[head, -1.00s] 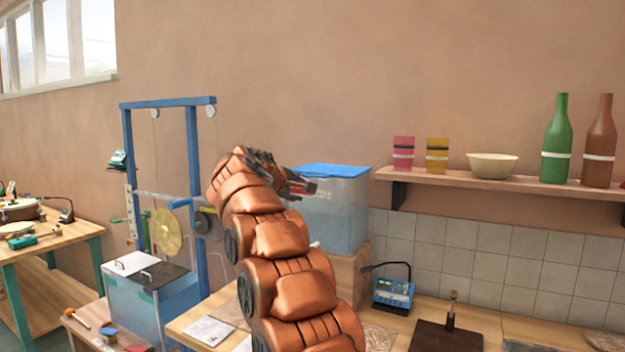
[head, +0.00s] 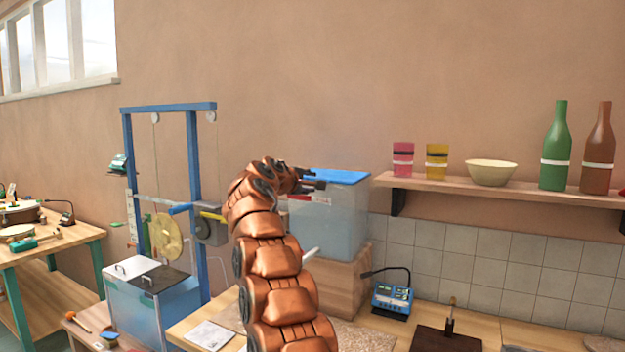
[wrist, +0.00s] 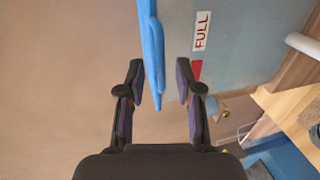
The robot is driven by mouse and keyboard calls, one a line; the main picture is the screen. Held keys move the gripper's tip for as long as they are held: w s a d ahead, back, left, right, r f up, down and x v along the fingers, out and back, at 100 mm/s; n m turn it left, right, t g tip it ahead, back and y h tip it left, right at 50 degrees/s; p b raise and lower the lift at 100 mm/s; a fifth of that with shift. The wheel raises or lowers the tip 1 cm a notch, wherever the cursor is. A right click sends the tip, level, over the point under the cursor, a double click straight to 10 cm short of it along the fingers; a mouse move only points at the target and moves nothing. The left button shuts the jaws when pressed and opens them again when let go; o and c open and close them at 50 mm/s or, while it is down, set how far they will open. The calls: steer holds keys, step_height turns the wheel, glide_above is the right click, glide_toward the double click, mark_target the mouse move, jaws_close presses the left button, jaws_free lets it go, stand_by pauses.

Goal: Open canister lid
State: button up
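The canister (head: 332,228) is a translucent blue-grey box with a flat blue lid (head: 342,176), standing on a wooden block in the head view. In the wrist view the canister wall (wrist: 222,45) carries a white FULL label, and the lid's blue edge (wrist: 152,45) runs down between my fingers. My gripper (head: 310,182) is at the left edge of the lid. In the wrist view my gripper (wrist: 160,85) is open, with one finger on each side of the lid edge. Gaps show between the fingers and the lid.
The wooden block (head: 345,280) stands on the bench. A blue meter (head: 392,298) is right of it. A shelf (head: 450,187) with cups, a bowl and bottles is at the right. A blue frame (head: 192,150) stands at the left. The wall space above the lid is clear.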

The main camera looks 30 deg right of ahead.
steer(key=shift+p+x, duration=0.65)
steer(key=shift+x, duration=0.75)
steer(key=shift+c, duration=0.4)
jaws_close()
